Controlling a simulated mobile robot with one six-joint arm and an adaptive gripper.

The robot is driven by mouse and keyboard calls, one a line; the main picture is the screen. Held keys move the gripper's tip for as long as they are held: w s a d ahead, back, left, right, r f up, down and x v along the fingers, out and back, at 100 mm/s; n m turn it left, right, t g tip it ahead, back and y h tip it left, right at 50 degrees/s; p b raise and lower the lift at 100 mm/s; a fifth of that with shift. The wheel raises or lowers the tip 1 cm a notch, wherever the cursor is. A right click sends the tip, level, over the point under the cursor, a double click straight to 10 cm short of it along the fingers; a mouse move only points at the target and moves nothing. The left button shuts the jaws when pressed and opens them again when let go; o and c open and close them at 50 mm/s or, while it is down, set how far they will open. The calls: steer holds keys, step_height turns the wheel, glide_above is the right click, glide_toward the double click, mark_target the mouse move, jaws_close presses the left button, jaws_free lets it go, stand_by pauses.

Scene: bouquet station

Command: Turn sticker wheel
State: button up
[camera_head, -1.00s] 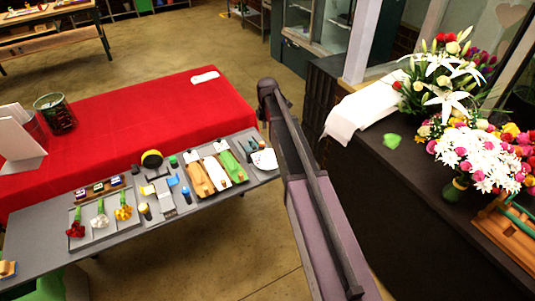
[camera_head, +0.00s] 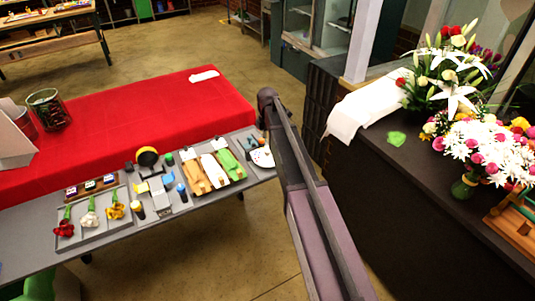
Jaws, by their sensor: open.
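A white round disc with small dark marks (camera_head: 262,157) lies at the right end of the grey table (camera_head: 110,243); it looks like the sticker wheel, but it is too small to be sure. A black and yellow round item (camera_head: 147,156) stands at the back of the same table, to the left. My arm rises through the middle of the view, and its upper end is just right of the white disc. My gripper is not seen, so its place relative to the disc cannot be told.
Trays with flower heads (camera_head: 90,222) and wrapped rolls (camera_head: 215,170) crowd the grey table. A red-covered table (camera_head: 130,115) stands behind it. A dark counter (camera_head: 410,175) with bouquets (camera_head: 480,150) is at right. Open floor (camera_head: 250,235) lies between.

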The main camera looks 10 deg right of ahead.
mark_target(268, 150)
steer(key=shift+f+b, duration=2.7)
steer(key=shift+f, duration=0.3)
jaws_close()
